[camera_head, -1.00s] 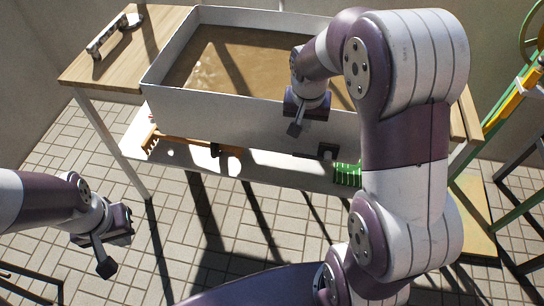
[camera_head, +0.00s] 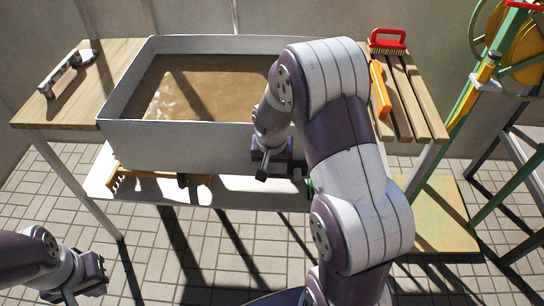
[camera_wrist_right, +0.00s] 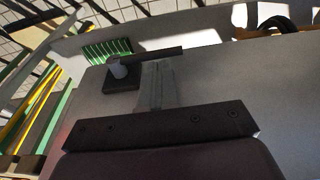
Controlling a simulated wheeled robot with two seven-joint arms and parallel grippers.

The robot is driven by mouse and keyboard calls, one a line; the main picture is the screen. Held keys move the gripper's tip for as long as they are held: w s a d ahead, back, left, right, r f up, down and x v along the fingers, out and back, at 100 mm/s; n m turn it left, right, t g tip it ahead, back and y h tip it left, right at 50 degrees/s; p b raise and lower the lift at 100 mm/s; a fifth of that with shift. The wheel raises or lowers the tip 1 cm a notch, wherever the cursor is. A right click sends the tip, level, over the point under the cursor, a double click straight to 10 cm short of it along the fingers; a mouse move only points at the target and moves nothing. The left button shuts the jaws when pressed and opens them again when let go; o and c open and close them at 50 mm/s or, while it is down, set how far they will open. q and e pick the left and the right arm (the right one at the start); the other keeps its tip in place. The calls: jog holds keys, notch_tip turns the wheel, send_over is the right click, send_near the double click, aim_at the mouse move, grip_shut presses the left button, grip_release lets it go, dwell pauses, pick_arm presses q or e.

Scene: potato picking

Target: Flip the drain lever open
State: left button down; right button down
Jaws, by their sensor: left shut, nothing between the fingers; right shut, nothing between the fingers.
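The drain lever (camera_wrist_right: 158,54) is a dark bar on a grey pivot post, mounted on a black block (camera_wrist_right: 122,80) on the outer wall of the basin (camera_head: 180,143). In the right wrist view the bar extends sideways from the pivot. In the head view my right gripper and arm hide most of the drain fitting. My right gripper (camera_head: 264,166) is shut and empty in front of the basin wall. In the wrist view its fingertips (camera_wrist_right: 157,68) are close by the bar; I cannot tell whether they touch. My left gripper (camera_head: 84,288) is shut and empty, low at the left.
Muddy water (camera_head: 185,85) fills the basin. A metal handled tool (camera_head: 68,72) lies on the left wooden top. A red brush (camera_head: 388,40) and an orange-handled tool (camera_head: 380,90) lie on the right slats. A wooden rake-like tool (camera_head: 155,178) and a green brush (camera_wrist_right: 108,50) are below the basin.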

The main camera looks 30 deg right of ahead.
aim_at(269, 177)
jog(key=shift+w+d+f+b, duration=0.1)
jog(key=shift+w+f+b, duration=0.05)
jog(key=shift+f, duration=0.65)
jog(key=shift+w+d+f+b, duration=0.1)
jog(key=shift+f+b, duration=0.05)
jog(key=shift+f, duration=0.6)
jog(key=shift+f, duration=0.1)
jog(key=f+h+b, duration=0.1)
jog(key=g+b, duration=0.1)
jog(key=b, duration=0.1)
jog(key=f+h+b, duration=0.1)
jog(key=shift+w+a+f+h+b, duration=0.25)
jog(key=shift+a+f+h+b, duration=0.05)
jog(key=shift+a+b, duration=0.1)
jog(key=shift+f, duration=0.3)
jog(key=b+x, duration=0.2)
jog(key=s+b+x, duration=0.1)
jog(key=b+x, duration=0.1)
jog(key=x, duration=0.1)
jog(key=shift+s+f, duration=0.1)
jog(key=shift+f, duration=0.25)
